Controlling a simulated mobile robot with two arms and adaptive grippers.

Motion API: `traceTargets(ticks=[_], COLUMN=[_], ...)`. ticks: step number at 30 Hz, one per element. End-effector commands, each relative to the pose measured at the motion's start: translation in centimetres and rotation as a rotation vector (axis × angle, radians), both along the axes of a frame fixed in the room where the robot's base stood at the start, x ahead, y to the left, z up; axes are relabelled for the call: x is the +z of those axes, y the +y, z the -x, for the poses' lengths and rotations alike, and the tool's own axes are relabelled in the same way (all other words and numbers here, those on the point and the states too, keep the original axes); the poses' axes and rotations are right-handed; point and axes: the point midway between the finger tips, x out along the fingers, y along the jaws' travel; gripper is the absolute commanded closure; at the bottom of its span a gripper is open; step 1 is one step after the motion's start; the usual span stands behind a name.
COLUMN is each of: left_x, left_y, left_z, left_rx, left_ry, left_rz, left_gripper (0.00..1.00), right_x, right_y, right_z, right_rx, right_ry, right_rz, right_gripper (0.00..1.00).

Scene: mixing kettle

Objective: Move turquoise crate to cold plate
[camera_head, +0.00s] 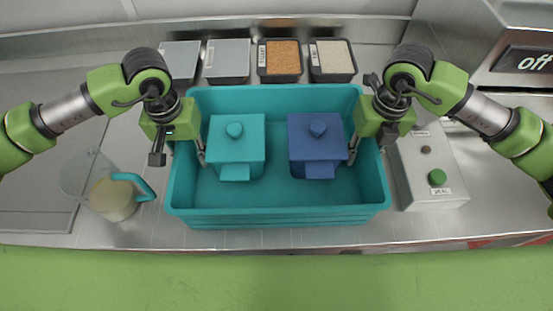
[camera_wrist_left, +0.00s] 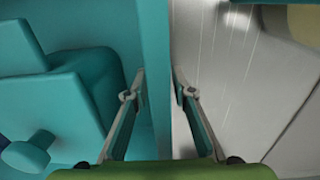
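The turquoise crate (camera_head: 275,214) stands on the steel counter in the middle of the head view. A turquoise lidded container (camera_head: 236,145) and a blue lidded container (camera_head: 314,145) stand inside it. My left gripper (camera_head: 179,150) is at the crate's left wall. In the left wrist view its open fingers (camera_wrist_left: 158,85) straddle the crate wall (camera_wrist_left: 155,40), close to it on both sides. My right gripper (camera_head: 372,150) is at the right wall. One finger shows inside, spread from the wall; its other finger is hidden.
Several trays stand behind the crate, one with brown grains (camera_head: 280,58) and one with pale grains (camera_head: 332,58). A clear jug (camera_head: 105,190) with a turquoise handle stands left. A grey box with a green button (camera_head: 437,178) stands right, near a machine with an "off" display (camera_head: 528,62).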

Motion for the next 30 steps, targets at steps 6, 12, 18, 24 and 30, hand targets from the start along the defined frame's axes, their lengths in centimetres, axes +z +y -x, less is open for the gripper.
traceTargets(ticks=[6, 12, 18, 24, 30], left_x=[-0.6, -0.57, -0.55, -0.34, -0.06], left_y=[-0.02, -0.02, -0.02, -0.05, -0.05], left_z=[-0.02, -0.01, -0.01, -0.12, -0.12], left_rx=[0.0, 0.0, 0.0, 0.0, 0.0], left_ry=[-0.001, -0.001, -0.001, -0.004, -0.004], left_rz=[0.0, 0.0, 0.0, 0.002, 0.002], left_gripper=[0.76, 0.82, 1.0, 1.0, 1.0], right_x=[-0.59, -0.57, -0.55, -0.34, -0.06], right_y=[0.03, 0.03, 0.03, 0.05, 0.06], right_z=[-0.02, -0.01, -0.01, -0.11, -0.12], right_rx=[0.0, 0.0, 0.0, 0.0, 0.0], right_ry=[-0.001, -0.001, -0.001, -0.004, -0.004], right_rz=[0.0, 0.0, 0.0, -0.001, -0.001], right_gripper=[0.76, 0.82, 1.0, 1.0, 1.0])
